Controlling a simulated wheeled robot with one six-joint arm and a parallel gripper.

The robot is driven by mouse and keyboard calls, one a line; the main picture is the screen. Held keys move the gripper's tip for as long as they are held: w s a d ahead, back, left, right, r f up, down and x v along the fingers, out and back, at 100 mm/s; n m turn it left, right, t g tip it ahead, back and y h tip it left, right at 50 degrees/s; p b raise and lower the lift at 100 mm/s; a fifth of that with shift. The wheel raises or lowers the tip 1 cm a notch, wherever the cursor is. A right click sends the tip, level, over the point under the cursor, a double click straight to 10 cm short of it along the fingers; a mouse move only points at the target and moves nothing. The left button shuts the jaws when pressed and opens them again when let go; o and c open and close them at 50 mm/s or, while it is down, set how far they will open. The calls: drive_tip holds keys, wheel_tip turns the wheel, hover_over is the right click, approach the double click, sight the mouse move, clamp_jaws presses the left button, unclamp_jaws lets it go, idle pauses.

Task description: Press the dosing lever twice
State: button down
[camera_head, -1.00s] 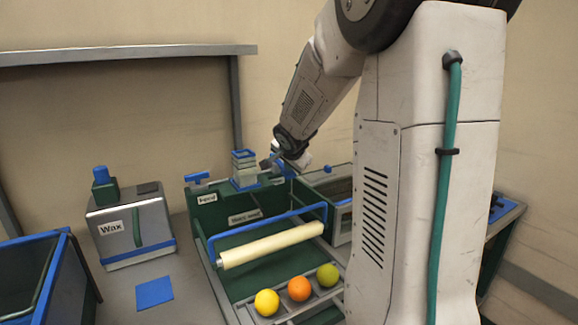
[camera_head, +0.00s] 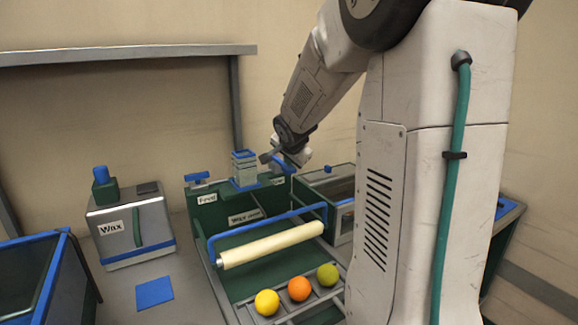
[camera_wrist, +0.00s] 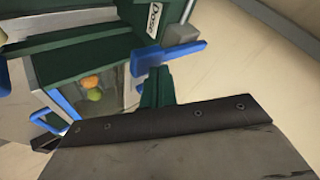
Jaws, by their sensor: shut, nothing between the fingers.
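The dosing lever is a blue bar (camera_head: 283,164) at the right end of the green feed housing (camera_head: 208,217) in the head view. In the wrist view the blue lever (camera_wrist: 168,57) lies beside a white "Dose" label, with a grey block at its edge. My gripper (camera_head: 268,157) is just above and beside the lever in the head view. In the wrist view its green fingers (camera_wrist: 157,80) are together and empty, just below the lever in the picture. I cannot tell whether they touch it.
A pale roller (camera_head: 270,245) and several fruits, including an orange (camera_head: 299,288), lie in front. A "Wax" box (camera_head: 130,230) and an open bin (camera_head: 30,275) stand left. A blue pad (camera_head: 154,291) lies on the bench.

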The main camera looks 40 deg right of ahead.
drive_tip(key=shift+r, duration=1)
drive_tip(key=shift+r, duration=2.5)
idle(0.3)
drive_tip(key=s+a+f+n+g+y, duration=0.15)
drive_tip(key=s+a+n, duration=0.35)
drive_tip(key=a, duration=0.5)
drive_tip(key=s+a+n+g+y, duration=0.1)
drive_tip(key=s+a+n+y, duration=0.15)
drive_tip(key=s+a, duration=0.6)
drive_tip(key=s+a+f+n+g+y, duration=0.1)
drive_tip(key=s+a+f+n, duration=0.1)
drive_tip(key=s+a+n, duration=0.2)
drive_tip(key=s+a+f+n+g, duration=0.2)
drive_tip(key=s+a+n, duration=0.3)
drive_tip(key=s+a, duration=0.3)
drive_tip(key=s+f, duration=0.1)
drive_tip(key=s, duration=0.3)
drive_tip(key=shift+s+a+f+y, duration=0.15)
drive_tip(key=shift+s+a+y, duration=0.2)
drive_tip(key=shift+a+y, duration=0.05)
